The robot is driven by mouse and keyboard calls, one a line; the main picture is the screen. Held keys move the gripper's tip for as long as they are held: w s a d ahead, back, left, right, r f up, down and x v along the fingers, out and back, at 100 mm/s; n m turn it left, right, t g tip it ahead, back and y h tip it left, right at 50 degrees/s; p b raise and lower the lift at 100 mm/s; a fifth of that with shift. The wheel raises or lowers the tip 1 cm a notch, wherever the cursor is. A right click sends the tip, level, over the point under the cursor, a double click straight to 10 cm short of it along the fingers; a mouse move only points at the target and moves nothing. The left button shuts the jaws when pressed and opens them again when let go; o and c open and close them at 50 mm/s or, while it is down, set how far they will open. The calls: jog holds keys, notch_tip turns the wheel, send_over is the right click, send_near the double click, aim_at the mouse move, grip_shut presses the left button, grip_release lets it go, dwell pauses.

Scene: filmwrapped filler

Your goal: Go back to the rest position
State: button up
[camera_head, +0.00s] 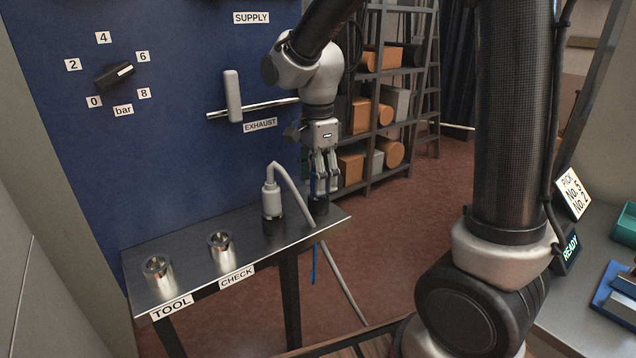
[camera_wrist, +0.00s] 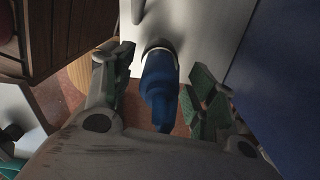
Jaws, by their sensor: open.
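My gripper (camera_head: 325,178) hangs pointing down over the far right end of the narrow metal table in the head view. In the wrist view my gripper (camera_wrist: 165,95) has its two fingers spread apart. A blue thing (camera_wrist: 160,88) with a pale collar shows between the fingers, with clear gaps on both sides. In the head view a thin blue piece (camera_head: 313,185) shows by the fingers, and a dark holder stands under them. What the blue thing is, I cannot tell for sure.
The metal table (camera_head: 190,262) bears two metal sockets, TOOL (camera_head: 157,271) and CHECK (camera_head: 221,246), and a grey fitting with a hose (camera_head: 271,198). Behind is a blue panel (camera_head: 160,180) with a dial (camera_head: 115,75) and an EXHAUST lever (camera_head: 233,95). Shelves (camera_head: 372,178) stand behind my gripper.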

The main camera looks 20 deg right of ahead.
notch_tip(320, 180, up, 10)
jog(key=shift+r, duration=0.1)
jog(key=shift+w+n, duration=0.1)
jog(key=shift+n, duration=0.9)
jog(key=shift+f+n, duration=0.3)
jog(key=shift+n, duration=0.8)
jog(key=s+d+n+t, duration=0.4)
jog(key=s+d+n, duration=0.8)
jog(key=s, duration=0.7)
jog(key=shift+d, duration=1.5)
